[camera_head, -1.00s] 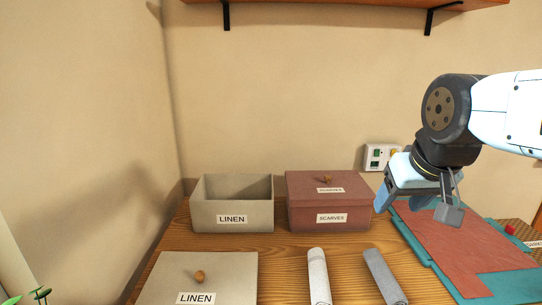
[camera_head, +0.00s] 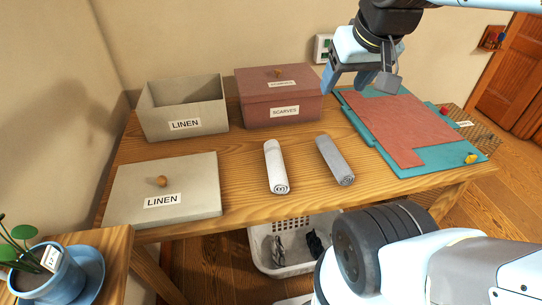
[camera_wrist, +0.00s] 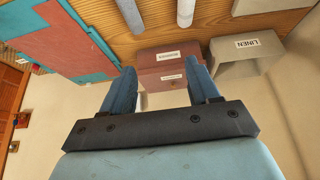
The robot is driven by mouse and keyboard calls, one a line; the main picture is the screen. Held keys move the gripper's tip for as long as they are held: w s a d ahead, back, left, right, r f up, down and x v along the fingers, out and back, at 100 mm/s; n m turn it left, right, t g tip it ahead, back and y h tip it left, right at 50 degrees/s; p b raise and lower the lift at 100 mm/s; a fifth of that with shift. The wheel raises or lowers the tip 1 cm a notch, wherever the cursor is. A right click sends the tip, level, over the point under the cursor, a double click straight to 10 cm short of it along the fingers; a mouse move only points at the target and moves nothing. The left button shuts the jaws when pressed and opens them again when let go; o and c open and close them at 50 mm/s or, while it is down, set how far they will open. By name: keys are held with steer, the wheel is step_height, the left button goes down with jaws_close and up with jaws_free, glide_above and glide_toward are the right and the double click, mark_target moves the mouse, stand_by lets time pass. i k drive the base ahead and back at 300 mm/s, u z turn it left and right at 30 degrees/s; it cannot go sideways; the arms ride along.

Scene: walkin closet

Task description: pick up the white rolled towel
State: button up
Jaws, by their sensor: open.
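The white rolled towel (camera_head: 275,166) lies on the wooden table, its rolled end facing the front edge. A grey rolled towel (camera_head: 335,160) lies just to its right, apart from it. My gripper (camera_head: 362,82) is open and empty, raised above the back of the table, right of the scarves box and over the mat's edge. In the wrist view my gripper (camera_wrist: 164,88) has its two blue fingers spread with nothing between them. The white towel (camera_wrist: 185,12) shows there at the top edge, beyond the fingers, partly cut off.
An open linen box (camera_head: 183,122) and a closed scarves box (camera_head: 279,100) stand at the back. A linen lid (camera_head: 195,187) lies at front left. A teal mat (camera_head: 440,166) with a red cloth (camera_head: 385,122) covers the right. A white basket (camera_head: 290,245) sits below; a potted plant (camera_head: 45,275) stands lower left.

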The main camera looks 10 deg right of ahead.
mark_target(279, 181)
steer(key=z, duration=0.4)
steer(key=i, duration=0.15)
steer(key=u, duration=2.75)
steer(key=k, duration=2.05)
steer(key=z, duration=1.35)
